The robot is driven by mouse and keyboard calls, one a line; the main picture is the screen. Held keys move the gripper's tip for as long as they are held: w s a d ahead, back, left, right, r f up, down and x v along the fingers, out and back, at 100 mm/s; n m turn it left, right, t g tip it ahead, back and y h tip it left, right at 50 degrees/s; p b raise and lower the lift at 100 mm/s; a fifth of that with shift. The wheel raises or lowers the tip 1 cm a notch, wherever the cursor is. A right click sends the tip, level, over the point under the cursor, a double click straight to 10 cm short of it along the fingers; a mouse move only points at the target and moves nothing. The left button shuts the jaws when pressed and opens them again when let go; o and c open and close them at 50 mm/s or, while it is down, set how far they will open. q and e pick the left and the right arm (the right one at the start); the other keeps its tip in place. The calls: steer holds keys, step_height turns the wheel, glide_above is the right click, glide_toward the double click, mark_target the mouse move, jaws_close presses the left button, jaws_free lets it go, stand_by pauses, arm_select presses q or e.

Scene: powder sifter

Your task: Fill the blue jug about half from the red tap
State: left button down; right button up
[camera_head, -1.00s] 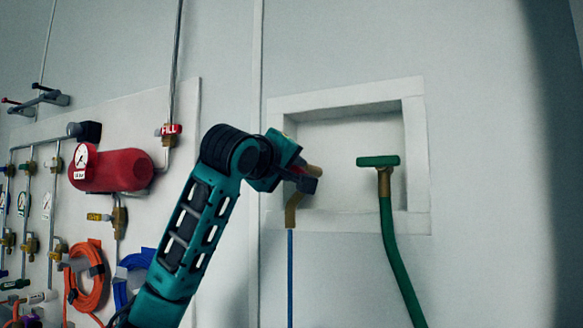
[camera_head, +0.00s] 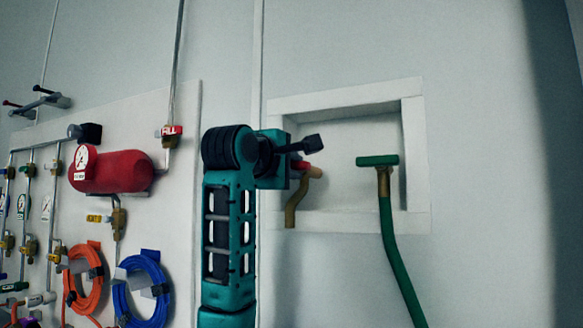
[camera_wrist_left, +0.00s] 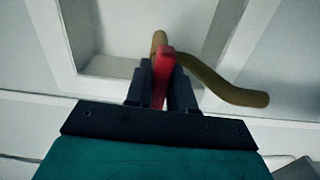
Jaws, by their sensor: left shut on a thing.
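The red tap is a brass spout (camera_head: 290,212) with a red lever (camera_head: 301,165), mounted in the wall recess. My left gripper (camera_head: 304,152) is at the lever, in front of the left side of the recess. In the left wrist view the two dark fingers (camera_wrist_left: 161,82) are closed around the red lever (camera_wrist_left: 165,62), with the brass spout (camera_wrist_left: 225,87) curving off to the right. No water shows below the spout. The blue jug is not visible in these views. My right gripper is not in view.
A green tap with a green hose (camera_head: 395,240) is at the right of the white recess frame (camera_head: 415,150). On the left, a panel holds a red tank (camera_head: 120,170), gauges, and orange (camera_head: 82,285) and blue (camera_head: 142,290) hose coils.

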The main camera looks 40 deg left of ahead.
arm_select(q)
steer(key=shift+f+n, duration=0.1)
steer(key=shift+n, duration=0.2)
steer(key=c, duration=1.1)
jaws_free()
steer(key=shift+o, duration=0.2)
